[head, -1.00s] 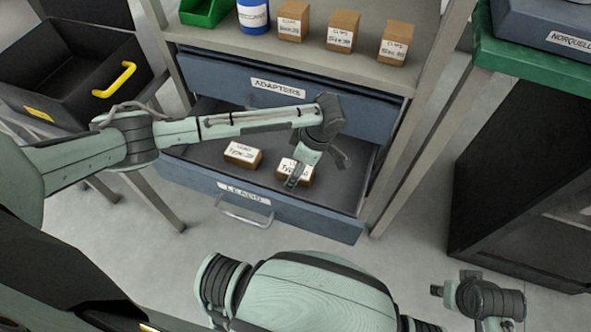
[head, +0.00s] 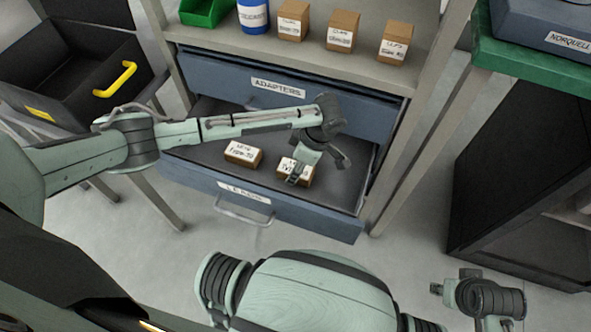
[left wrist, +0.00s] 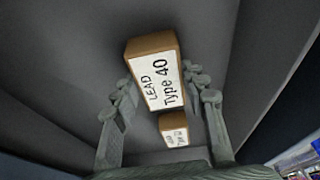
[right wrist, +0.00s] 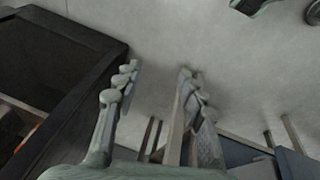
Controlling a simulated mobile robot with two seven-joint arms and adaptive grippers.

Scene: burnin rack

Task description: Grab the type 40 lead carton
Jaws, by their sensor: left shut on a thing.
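The type 40 lead carton (head: 304,178) is a small brown box with a white label, in the open LEADS drawer (head: 222,187). In the left wrist view the carton (left wrist: 165,85) reads "LEAD Type 40" and sits between the two fingers. My left gripper (left wrist: 160,90) is shut on it; the head view shows the gripper (head: 297,176) coming down over the carton, hiding part of it. I cannot tell whether the carton touches the drawer floor. My right gripper (right wrist: 158,80) is open and empty, over the floor at the right.
Another lead carton (head: 243,154) lies left of the held one in the same drawer. The ADAPTERS drawer (head: 330,105) is above. Three clamp cartons (head: 341,32), a blue can (head: 253,17) and a green bin (head: 203,10) stand on the shelf. A black bin (head: 60,70) is at left.

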